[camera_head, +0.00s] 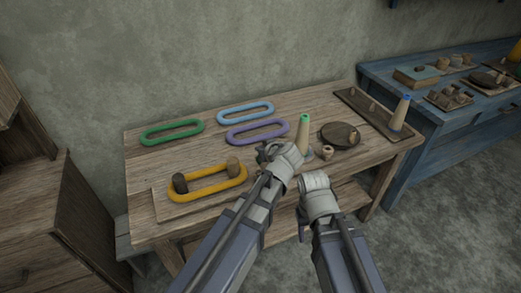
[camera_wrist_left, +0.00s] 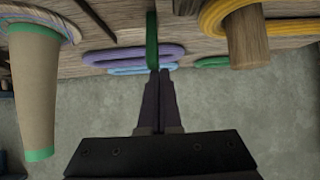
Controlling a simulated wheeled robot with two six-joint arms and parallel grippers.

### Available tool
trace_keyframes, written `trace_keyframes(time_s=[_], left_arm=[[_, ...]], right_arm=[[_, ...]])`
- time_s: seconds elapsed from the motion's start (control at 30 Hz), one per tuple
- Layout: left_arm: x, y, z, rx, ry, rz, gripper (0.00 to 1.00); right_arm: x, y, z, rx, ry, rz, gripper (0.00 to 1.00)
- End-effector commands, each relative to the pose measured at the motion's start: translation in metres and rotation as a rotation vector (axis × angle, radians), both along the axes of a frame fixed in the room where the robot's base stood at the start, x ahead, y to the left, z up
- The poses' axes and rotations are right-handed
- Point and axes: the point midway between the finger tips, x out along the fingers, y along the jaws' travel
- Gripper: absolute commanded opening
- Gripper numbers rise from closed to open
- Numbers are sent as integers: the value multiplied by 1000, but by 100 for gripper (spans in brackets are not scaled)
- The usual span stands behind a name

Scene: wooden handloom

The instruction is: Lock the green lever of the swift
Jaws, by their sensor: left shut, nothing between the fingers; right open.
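The swift is a board (camera_head: 165,210) with two pegs and a yellow skein (camera_head: 207,195) looped around them. In the left wrist view one wooden peg (camera_wrist_left: 247,35) stands inside the yellow skein (camera_wrist_left: 290,28). The green lever (camera_wrist_left: 152,40) shows there as an upright dark-green strip, right at the tips of my left gripper (camera_wrist_left: 158,73); I cannot tell whether they touch. My left gripper (camera_head: 265,150) is shut and empty. In the head view the lever is hidden or too small to make out. My right gripper (camera_head: 303,228) is open, low at the table's front edge.
A green-topped cone (camera_head: 304,135) stands close beyond my left gripper and at left in its wrist view (camera_wrist_left: 37,95). Green (camera_head: 172,132), blue (camera_head: 245,112) and purple (camera_head: 257,131) skeins lie at the back. A round dark disc (camera_head: 340,135) lies right of the cone.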

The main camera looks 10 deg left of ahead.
Motion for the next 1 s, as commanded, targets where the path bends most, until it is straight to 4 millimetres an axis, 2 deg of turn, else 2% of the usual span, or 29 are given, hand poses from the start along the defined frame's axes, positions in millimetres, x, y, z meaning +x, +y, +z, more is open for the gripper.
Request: trace_keyframes(time_s=[0.33,0.73,1.0], left_arm=[[0,0,15,-1,1,0,0],[0,0,16,-1,1,0,0],[18,12,32,-1,1,1,0]], right_arm=[[0,0,15,0,0,0,50],[0,0,16,0,0,0,50],[0,0,32,0,0,0,50]])
